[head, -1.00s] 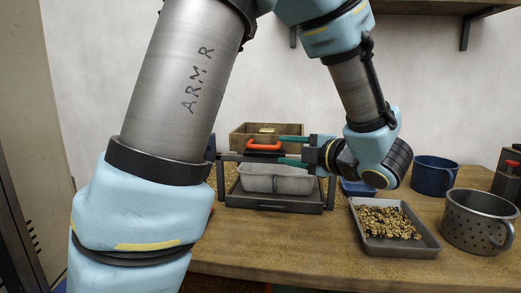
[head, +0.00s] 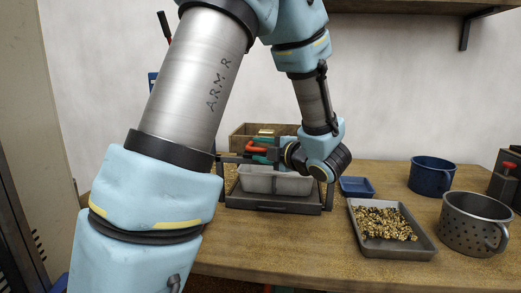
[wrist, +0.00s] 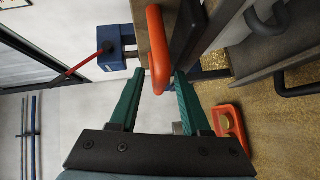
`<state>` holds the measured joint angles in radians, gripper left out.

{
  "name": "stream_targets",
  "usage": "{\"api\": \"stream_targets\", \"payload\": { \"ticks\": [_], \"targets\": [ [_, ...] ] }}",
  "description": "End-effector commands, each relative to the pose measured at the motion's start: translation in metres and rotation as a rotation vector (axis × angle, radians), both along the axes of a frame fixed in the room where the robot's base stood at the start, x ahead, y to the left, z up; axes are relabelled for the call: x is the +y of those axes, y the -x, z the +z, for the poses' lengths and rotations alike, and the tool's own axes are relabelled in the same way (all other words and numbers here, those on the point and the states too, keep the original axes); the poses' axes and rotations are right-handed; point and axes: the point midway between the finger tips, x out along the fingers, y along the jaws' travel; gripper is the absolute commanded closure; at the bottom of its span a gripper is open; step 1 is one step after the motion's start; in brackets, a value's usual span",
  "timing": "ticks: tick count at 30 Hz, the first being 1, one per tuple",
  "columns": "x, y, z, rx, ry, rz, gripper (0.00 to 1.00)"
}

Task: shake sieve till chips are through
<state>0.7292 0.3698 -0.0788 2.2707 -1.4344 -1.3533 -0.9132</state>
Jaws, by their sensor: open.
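An orange handle (head: 257,150) shows above a grey bin (head: 275,180) in a dark stand (head: 275,203) on the bench. In the wrist view the handle (wrist: 158,50) lies between the green fingertips of my gripper (wrist: 160,80). My gripper is open; its fingers are on either side of the handle's near end, and I cannot tell whether they touch it. In the head view my gripper (head: 266,152) is partly hidden behind a post and my wrist. Any sieve mesh and chips on it are hidden from me.
A grey tray (head: 427,247) of brass chips (head: 383,222) sits right of the stand. A wooden box (head: 245,137) stands behind. A second orange part (wrist: 231,124) shows in the wrist view.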

Motion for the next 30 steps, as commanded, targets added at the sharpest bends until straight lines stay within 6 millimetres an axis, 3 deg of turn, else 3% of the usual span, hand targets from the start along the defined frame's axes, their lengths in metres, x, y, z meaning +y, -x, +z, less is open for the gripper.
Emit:
{"api": "stream_targets", "payload": {
  "ticks": [2, 15, 30],
  "targets": [
    [0.0000, 0.0001, -0.0001, 0.000, 0.000, 0.000, 0.53],
    [-0.0001, 0.0003, 0.0001, 0.000, 0.000, 0.000, 1.00],
    [-0.0001, 0.0004, -0.0002, 0.001, 0.000, 0.000, 1.00]
  ]
}}
